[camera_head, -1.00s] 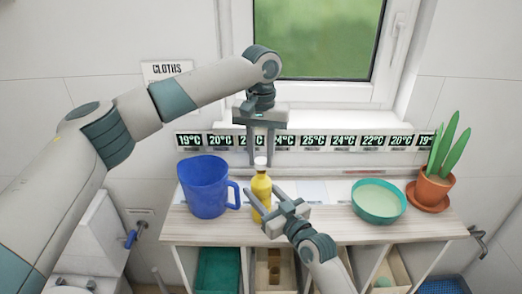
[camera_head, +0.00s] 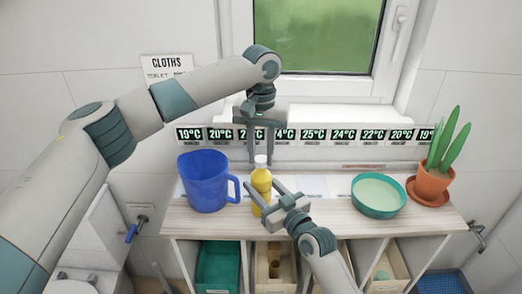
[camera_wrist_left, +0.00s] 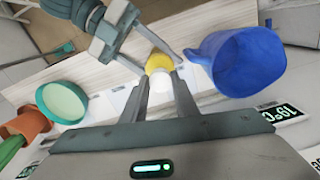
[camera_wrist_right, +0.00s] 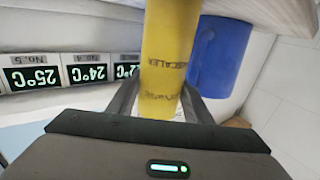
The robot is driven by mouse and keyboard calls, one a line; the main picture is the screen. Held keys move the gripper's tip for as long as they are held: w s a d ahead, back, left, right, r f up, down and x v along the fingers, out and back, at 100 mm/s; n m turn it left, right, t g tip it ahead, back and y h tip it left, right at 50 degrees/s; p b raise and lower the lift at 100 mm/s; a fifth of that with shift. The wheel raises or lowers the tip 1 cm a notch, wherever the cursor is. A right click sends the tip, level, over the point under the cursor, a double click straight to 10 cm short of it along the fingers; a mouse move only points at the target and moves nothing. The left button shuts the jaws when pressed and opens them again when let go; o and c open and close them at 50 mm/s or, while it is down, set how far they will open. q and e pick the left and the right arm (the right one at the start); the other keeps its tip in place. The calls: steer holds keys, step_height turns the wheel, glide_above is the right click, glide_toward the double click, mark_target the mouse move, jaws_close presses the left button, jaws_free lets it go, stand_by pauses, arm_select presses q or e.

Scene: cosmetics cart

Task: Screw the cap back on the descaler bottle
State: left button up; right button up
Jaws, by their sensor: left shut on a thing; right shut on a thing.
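The yellow descaler bottle (camera_head: 261,187) stands upright on the cart top, right of the blue jug. Its lettering shows in the right wrist view (camera_wrist_right: 168,60). The white cap (camera_head: 260,160) is at the top of the bottle, and it also shows in the left wrist view (camera_wrist_left: 158,64). My left gripper (camera_head: 261,164) comes from above and is shut on the cap. My right gripper (camera_head: 262,186) comes from the front right and is shut on the bottle's body. The fingers hide the cap's lower edge, so I cannot tell how it sits on the neck.
A blue jug (camera_head: 205,182) stands close left of the bottle. A green bowl (camera_head: 378,196) and a potted plant (camera_head: 432,182) are to the right. A row of temperature displays (camera_head: 313,135) runs behind. Bins (camera_head: 218,266) fill the shelf below. The top between bottle and bowl is clear.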

arm_select(q)
steer(key=shift+f, duration=0.8)
stand_by(0.7)
